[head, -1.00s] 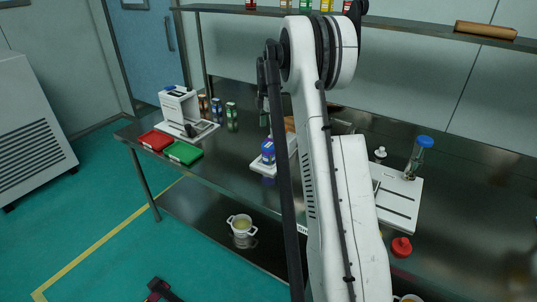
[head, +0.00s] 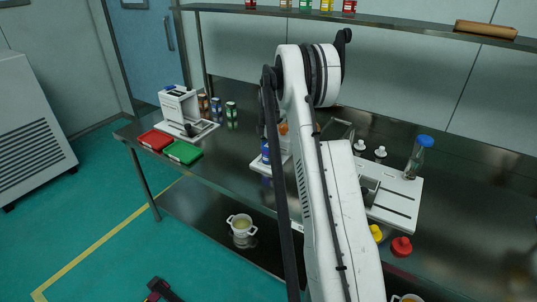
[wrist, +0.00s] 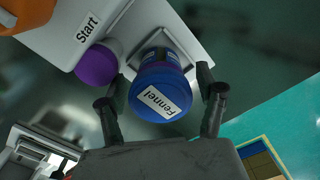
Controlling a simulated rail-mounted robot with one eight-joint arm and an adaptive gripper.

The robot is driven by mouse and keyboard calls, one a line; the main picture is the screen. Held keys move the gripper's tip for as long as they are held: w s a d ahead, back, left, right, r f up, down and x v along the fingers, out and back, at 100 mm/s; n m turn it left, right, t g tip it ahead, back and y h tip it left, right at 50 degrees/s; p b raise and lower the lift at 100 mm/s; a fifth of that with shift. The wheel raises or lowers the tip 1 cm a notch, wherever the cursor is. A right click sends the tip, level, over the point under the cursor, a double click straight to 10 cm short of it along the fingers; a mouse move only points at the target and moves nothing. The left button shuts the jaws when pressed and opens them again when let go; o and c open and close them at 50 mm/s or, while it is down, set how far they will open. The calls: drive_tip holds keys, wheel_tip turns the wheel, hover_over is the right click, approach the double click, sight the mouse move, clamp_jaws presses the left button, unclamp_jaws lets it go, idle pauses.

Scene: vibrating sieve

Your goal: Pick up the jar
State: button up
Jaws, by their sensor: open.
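The jar (wrist: 160,90) has a blue lid marked "Fennel". In the wrist view it stands on a pale plate beside a white device (wrist: 100,30). In the head view the blue jar (head: 265,152) shows partly, beside my arm. My gripper (wrist: 158,97) is open in the wrist view, with one finger to each side of the jar's lid. I cannot tell whether either finger touches it.
A purple knob (wrist: 96,64) beside the "Start" label is close to the jar and the left finger. A red tray (head: 155,140) and a green tray (head: 182,152) lie at the bench's left. A blue-capped bottle (head: 418,157) stands on a white device at the right.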

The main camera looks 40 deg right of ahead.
drive_tip(key=shift+f, duration=0.65)
drive_tip(key=c, duration=1.4)
drive_tip(key=shift+r, duration=0.1)
